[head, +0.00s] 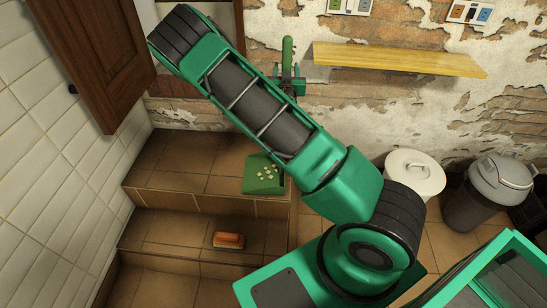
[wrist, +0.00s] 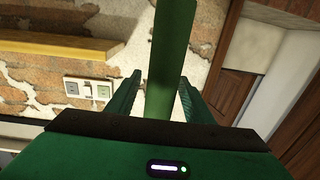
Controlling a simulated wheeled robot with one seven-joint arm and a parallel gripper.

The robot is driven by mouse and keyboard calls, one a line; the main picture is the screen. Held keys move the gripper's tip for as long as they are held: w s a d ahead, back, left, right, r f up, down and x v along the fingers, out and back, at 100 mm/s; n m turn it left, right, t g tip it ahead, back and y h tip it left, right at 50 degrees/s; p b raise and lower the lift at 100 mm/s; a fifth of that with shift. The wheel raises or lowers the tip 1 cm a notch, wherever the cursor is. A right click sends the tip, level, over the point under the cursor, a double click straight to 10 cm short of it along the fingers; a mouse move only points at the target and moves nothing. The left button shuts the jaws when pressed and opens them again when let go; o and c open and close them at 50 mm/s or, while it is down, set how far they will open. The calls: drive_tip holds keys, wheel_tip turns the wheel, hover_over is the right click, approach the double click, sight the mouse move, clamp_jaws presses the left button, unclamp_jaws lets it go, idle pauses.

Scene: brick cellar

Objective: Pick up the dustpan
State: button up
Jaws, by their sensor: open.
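The green dustpan (head: 258,178) sits on the upper tiled step, with several pale bits in its pan. A green upright handle (head: 287,50) rises above my gripper in the head view and appears to belong to the dustpan; its middle stretch is hidden behind my arm. My gripper (head: 287,80) is at the handle's upper part. In the wrist view the handle (wrist: 160,70) runs between the two open fingers of my gripper (wrist: 159,85), with a gap visible on each side near the tips. I cannot tell whether either finger touches it.
A brush with an orange-brown top (head: 228,240) lies on the lower step. A yellow shelf (head: 400,59) juts from the brick wall. A white lidded bin (head: 415,174) and a grey bin (head: 490,190) stand right. A wooden door (head: 95,50) is upper left.

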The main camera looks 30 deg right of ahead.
clamp_jaws()
drive_tip(key=shift+r, duration=0.1)
